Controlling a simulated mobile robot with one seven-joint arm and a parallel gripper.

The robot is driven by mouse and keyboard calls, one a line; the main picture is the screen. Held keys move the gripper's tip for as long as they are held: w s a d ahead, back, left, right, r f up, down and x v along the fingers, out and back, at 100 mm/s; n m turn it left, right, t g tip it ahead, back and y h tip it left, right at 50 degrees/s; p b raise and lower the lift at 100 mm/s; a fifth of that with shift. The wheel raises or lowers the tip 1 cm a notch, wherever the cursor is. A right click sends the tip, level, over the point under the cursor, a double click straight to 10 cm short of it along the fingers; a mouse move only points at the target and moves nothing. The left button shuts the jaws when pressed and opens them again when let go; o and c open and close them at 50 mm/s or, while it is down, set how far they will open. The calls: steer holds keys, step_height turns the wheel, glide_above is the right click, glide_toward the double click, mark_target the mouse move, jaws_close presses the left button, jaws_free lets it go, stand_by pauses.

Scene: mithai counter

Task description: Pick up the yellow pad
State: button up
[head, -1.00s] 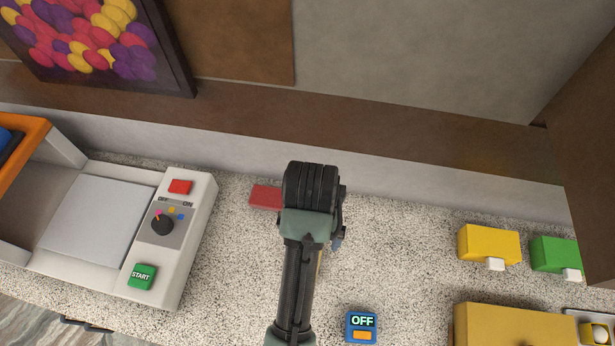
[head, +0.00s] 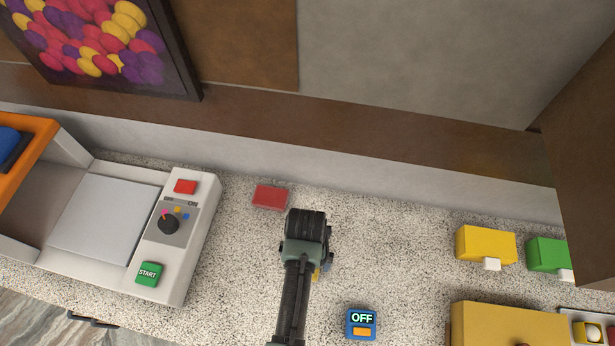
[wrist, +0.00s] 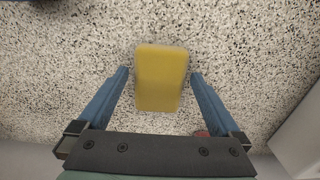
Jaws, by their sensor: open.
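The yellow pad (wrist: 161,78) lies on the speckled counter in the wrist view, a rounded rectangular block. My gripper (wrist: 159,74) is open, with its two blue fingers on either side of the pad, and a gap shows on both sides. Whether the fingertips are down at the pad's height I cannot tell. In the head view my arm hides nearly all of the pad; only a small yellow bit (head: 317,273) shows beside the gripper.
A red pad (head: 270,197) lies on the counter behind my gripper. A white machine (head: 205,240) with a START button stands left. A blue OFF device (head: 361,323) is at front right. Yellow (head: 486,243) and green (head: 546,253) blocks and a yellow box (head: 515,325) stand further right.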

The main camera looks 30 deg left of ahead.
steer(key=shift+f, duration=0.5)
steer(key=c, duration=1.2)
steer(key=shift+r, duration=0.1)
